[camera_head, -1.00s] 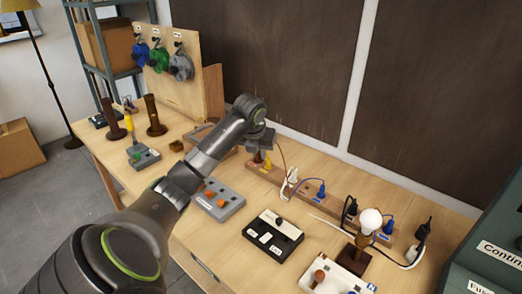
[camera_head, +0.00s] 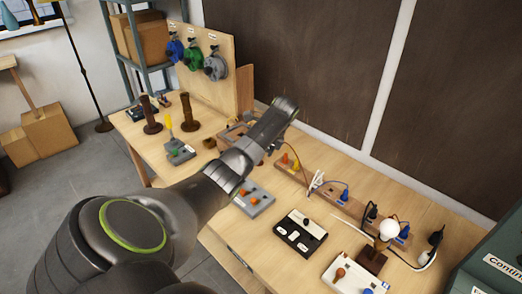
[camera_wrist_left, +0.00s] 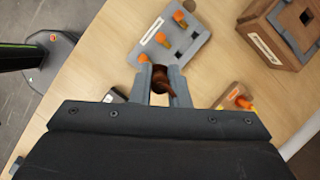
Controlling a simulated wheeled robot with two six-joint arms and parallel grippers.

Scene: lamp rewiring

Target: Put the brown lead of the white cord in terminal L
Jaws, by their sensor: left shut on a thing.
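My left gripper (camera_wrist_left: 160,88) is shut on a dark brown piece (camera_wrist_left: 161,80), which looks like the brown lead; its tip is not clear. In the head view, my left gripper (camera_head: 274,147) is partly hidden by its own wrist. A thin brown wire (camera_head: 303,154) arcs from near it down to the white cord's plug (camera_head: 316,181) on a wooden strip. A grey terminal block (camera_head: 253,199) with orange knobs lies below the gripper; it also shows just ahead of the fingers in the wrist view (camera_wrist_left: 170,36). Its label is too small to read, so I cannot tell which terminal is L. My right gripper is out of view.
A wooden strip (camera_head: 352,212) with coloured plugs runs along the back. A black switch box (camera_head: 300,233) and a lamp bulb (camera_head: 388,230) stand to the right. A wooden box (camera_wrist_left: 283,32) is right of the block in the wrist view. Upright brown posts (camera_head: 187,114) stand at left.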

